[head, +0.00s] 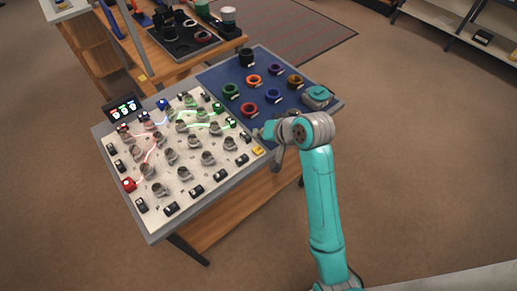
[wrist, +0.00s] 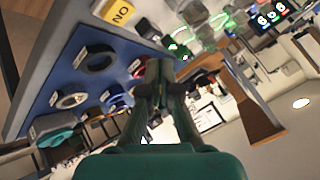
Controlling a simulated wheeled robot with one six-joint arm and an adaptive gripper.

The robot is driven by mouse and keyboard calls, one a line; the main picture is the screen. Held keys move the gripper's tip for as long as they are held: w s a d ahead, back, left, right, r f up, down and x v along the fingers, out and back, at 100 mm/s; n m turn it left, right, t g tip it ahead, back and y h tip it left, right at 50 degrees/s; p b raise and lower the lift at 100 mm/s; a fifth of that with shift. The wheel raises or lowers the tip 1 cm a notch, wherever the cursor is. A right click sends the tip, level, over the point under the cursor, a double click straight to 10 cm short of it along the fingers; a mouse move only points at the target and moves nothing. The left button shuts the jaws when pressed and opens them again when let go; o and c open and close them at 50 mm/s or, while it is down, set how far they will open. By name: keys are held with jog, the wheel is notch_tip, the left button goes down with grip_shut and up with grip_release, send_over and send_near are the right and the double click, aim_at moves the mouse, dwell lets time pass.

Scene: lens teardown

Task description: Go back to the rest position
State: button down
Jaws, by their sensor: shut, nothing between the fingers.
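My teal arm (head: 322,200) rises from the bottom of the head view and bends over the table's right front edge. My gripper (head: 264,132) points left there, near the board's right edge, and is partly hidden by my wrist. In the wrist view my gripper (wrist: 158,66) shows dark fingers close together, with nothing held between them. The blue mat (head: 216,78) with several coloured rings lies behind it. The white board (head: 190,157) with several grey knobs and lit red and green lines lies to its left.
A small display (head: 122,108) stands at the board's far left corner. A teal-topped grey device (head: 317,95) sits at the mat's right corner, close to my arm. A second wooden table (head: 160,60) stands behind. Open brown floor (head: 420,160) lies to the right.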

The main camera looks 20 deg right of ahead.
dwell(0.4)
jog(key=shift+t+h, duration=0.6)
jog(key=shift+t, duration=0.1)
jog(key=s+f, duration=0.7)
jog(key=f, duration=0.1)
jog(key=shift+s+a, duration=0.4)
jog(key=s+f+n+t+h, duration=0.1)
jog(key=s+n+t+h, duration=0.15)
jog(key=s, duration=2.05)
jog(key=s+r+n+t, duration=0.1)
jog(key=s+r+t, duration=0.1)
jog(key=s+r, duration=0.6)
jog(key=s, duration=0.4)
jog(key=shift+d+n, duration=0.2)
jog(key=shift+n, duration=0.15)
jog(key=shift+t, duration=0.25)
